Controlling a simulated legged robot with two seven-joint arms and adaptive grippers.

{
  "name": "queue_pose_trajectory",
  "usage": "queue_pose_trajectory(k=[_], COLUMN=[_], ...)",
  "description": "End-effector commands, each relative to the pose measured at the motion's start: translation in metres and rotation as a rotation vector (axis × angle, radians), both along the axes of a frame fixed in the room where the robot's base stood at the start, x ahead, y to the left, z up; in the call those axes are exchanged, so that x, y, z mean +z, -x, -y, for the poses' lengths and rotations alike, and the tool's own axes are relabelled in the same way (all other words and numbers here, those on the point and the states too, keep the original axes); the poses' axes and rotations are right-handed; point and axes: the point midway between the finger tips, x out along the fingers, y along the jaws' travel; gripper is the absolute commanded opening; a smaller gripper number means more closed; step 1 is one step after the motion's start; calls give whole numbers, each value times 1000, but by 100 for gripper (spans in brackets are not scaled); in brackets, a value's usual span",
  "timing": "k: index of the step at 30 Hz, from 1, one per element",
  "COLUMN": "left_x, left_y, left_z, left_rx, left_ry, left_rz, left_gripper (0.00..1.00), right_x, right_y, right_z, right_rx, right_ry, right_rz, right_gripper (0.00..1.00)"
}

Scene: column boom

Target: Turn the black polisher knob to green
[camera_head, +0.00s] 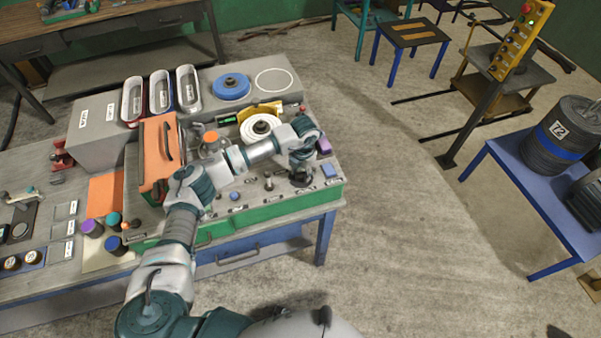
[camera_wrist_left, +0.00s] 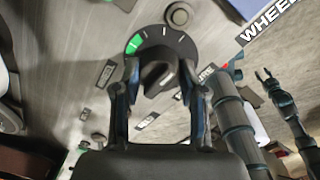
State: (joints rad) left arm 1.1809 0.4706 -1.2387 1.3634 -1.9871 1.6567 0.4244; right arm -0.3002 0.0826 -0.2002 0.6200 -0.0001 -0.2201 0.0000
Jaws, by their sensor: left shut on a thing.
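The black polisher knob (camera_wrist_left: 158,76) sits on a round black dial in the left wrist view. The dial has a green sector (camera_wrist_left: 134,43) at its upper left and white tick marks along its upper edge. My left gripper (camera_wrist_left: 157,90) is shut on the knob, one finger on each side. Which mark the knob points at is not clear. In the head view my left gripper (camera_head: 302,165) is over the right part of the polisher panel, and largely hides the knob. My right gripper (camera_wrist_left: 266,76) shows small in the left wrist view, its fingers apart, away from the panel.
The green-sided polisher bench (camera_head: 250,215) carries an orange cover (camera_head: 160,150), a white wheel (camera_head: 261,127) and a blue wheel (camera_head: 231,86). Small pegs and buttons surround the dial. A blue table (camera_head: 500,150) with dark weights stands at right. Open floor lies between.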

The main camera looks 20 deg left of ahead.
Motion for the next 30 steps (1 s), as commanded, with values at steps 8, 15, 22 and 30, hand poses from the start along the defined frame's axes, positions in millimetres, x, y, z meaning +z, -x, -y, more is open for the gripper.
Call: queue_pose_trajectory(k=[8,15,22,30], left_x=[5,5,3,23], left_y=[-5,-4,-1,-2], left_z=[-1,-1,-1,0], left_rx=[9,9,7,7], left_ry=[4,4,1,1], left_rz=[16,14,8,10], left_gripper=[7,64,67,67], right_x=[0,0,0,0], right_y=[0,0,0,0], right_z=[-3,-5,-4,-1], right_rx=[-1,-2,-2,-1], right_ry=[-3,-5,-5,-1], right_rz=[0,1,1,2], right_gripper=[40,40,40,40])
